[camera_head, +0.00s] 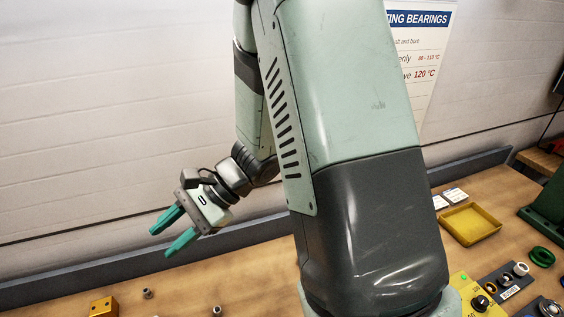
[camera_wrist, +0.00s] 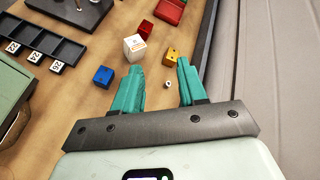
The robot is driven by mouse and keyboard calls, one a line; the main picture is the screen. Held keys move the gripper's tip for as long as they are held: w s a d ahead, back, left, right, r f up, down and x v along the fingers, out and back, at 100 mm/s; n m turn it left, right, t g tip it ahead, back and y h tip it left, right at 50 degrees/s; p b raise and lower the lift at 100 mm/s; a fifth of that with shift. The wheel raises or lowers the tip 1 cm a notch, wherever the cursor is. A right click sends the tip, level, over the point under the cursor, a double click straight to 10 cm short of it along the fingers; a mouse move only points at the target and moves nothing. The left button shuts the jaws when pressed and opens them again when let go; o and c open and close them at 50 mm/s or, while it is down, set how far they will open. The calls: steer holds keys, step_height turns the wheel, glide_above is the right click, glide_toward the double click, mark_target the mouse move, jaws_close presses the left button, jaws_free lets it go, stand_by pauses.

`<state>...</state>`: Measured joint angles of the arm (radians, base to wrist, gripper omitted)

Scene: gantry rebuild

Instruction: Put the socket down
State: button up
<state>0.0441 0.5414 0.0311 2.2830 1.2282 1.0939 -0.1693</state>
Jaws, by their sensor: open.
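A small grey, hollow cylinder that looks like the socket (camera_head: 147,293) stands on the bench below my gripper in the head view. In the wrist view a small pale round piece (camera_wrist: 168,84) shows on the bench between my fingers; it may be the same one. My gripper (camera_head: 162,241) is open, with its two teal fingers apart and nothing held between them. It is raised above the bench, clear of the cylinder. The fingers also show in the wrist view (camera_wrist: 159,66).
A second small cylinder (camera_head: 217,311) and a brass-yellow block (camera_head: 104,307) stand nearby. The wrist view shows a blue block (camera_wrist: 103,77), a white cube (camera_wrist: 134,47), a red block (camera_wrist: 146,29) and a black tray with numbered labels (camera_wrist: 69,52). A grey ledge (camera_head: 60,289) runs along the wall.

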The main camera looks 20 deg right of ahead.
steer(key=s+d+r+n+t+h, duration=0.3)
steer(key=s+d+r+n+h, duration=0.2)
steer(key=d+r, duration=0.3)
steer(key=s+d+r+n+t+h, duration=0.4)
steer(key=s+d+r, duration=0.4)
steer(key=r, duration=0.4)
steer(key=n+h, duration=0.1)
steer(key=h, duration=0.1)
steer(key=shift+d+n+h, duration=0.2)
steer(key=shift+n+h, duration=0.1)
